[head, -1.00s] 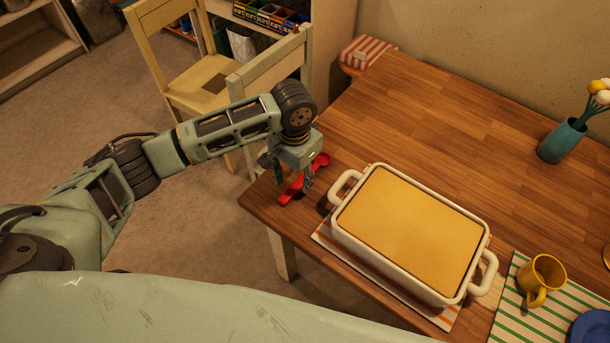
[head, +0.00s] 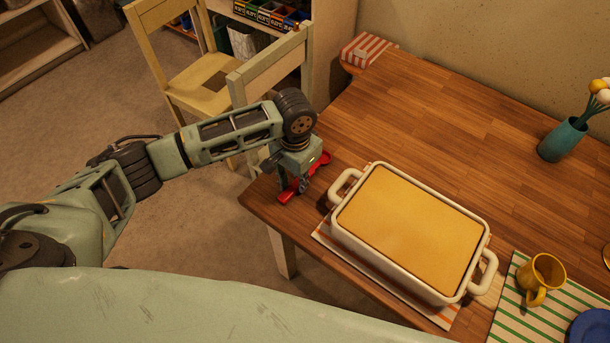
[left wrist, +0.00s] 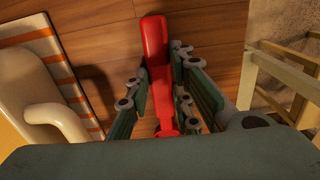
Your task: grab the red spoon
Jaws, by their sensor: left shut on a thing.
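The red spoon (head: 287,196) lies near the left corner of the wooden table, beside the baking dish. My left gripper (head: 296,185) is over the middle of the spoon, pointing down. In the left wrist view the spoon (left wrist: 155,50) runs lengthwise between the two fingers of my left gripper (left wrist: 160,100). The fingers are shut on the spoon. The gripper hides the spoon's middle in the head view. Whether the spoon still touches the table is hard to tell. My right gripper is not in view.
A white baking dish (head: 343,237) with a yellow filling stands on a striped mat just right of the gripper. A yellow mug (head: 541,275) and teal vase (head: 560,142) stand farther right. A wooden chair (head: 240,85) is behind the table corner.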

